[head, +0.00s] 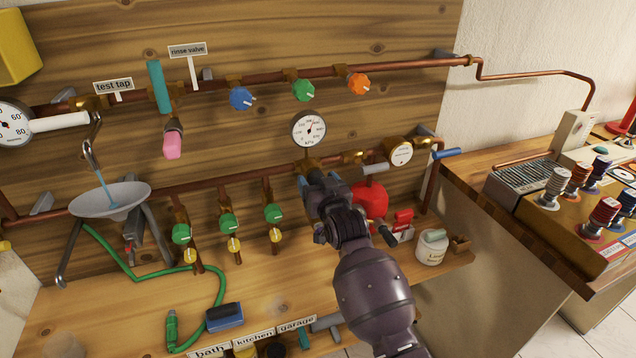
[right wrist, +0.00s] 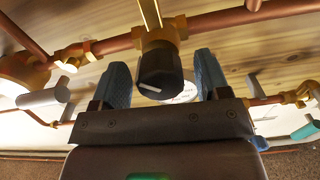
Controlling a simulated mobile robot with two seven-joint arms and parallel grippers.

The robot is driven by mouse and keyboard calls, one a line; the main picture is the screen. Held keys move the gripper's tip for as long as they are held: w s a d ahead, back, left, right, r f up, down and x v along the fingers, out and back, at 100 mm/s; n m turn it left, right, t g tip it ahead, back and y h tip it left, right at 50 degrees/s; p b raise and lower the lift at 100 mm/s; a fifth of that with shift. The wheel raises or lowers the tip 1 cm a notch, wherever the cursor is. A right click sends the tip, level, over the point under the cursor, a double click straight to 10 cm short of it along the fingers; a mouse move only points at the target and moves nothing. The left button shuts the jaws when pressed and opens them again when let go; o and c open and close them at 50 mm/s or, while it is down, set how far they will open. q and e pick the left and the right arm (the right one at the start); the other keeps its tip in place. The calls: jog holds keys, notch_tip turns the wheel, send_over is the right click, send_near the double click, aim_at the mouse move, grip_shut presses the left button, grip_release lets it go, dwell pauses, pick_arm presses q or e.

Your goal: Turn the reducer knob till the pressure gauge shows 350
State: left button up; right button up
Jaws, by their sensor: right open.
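The pressure gauge (head: 309,129) is a round white dial marked kPa, on the wooden board above my right gripper. Its needle points up and slightly right; the numbers are too small to read surely. The reducer knob (right wrist: 160,71) is dark with a white mark, under a brass fitting on the copper pipe. In the right wrist view, my right gripper (right wrist: 163,84) is open with its blue fingers on either side of the knob, gaps showing. In the head view, my right gripper (head: 318,181) hides the knob. My left gripper is not in view.
Blue (head: 241,98), green (head: 303,90) and orange (head: 358,84) knobs sit on the upper pipe. A second gauge (head: 400,153), a red object (head: 370,200) and a white jar (head: 432,247) are right of my gripper. Green-knobbed valves (head: 229,223) hang to the left.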

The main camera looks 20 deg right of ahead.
jog(key=shift+s, duration=0.15)
jog(key=s, duration=1)
jog(key=shift+s+d, duration=0.2)
jog(key=shift+s, duration=0.05)
jog(key=s+d+f+g, duration=0.3)
jog(key=s+f, duration=0.8)
jog(key=s, duration=0.1)
jog(key=s+d+f+n+g, duration=0.1)
jog(key=s+d+f+g, duration=0.2)
jog(key=s+f, duration=0.8)
jog(key=shift+s+d+f+h, duration=0.15)
jog(key=shift+s+d+h, duration=0.35)
jog(key=shift+s, duration=0.75)
jog(key=shift+c, duration=0.3)
dwell(0.8)
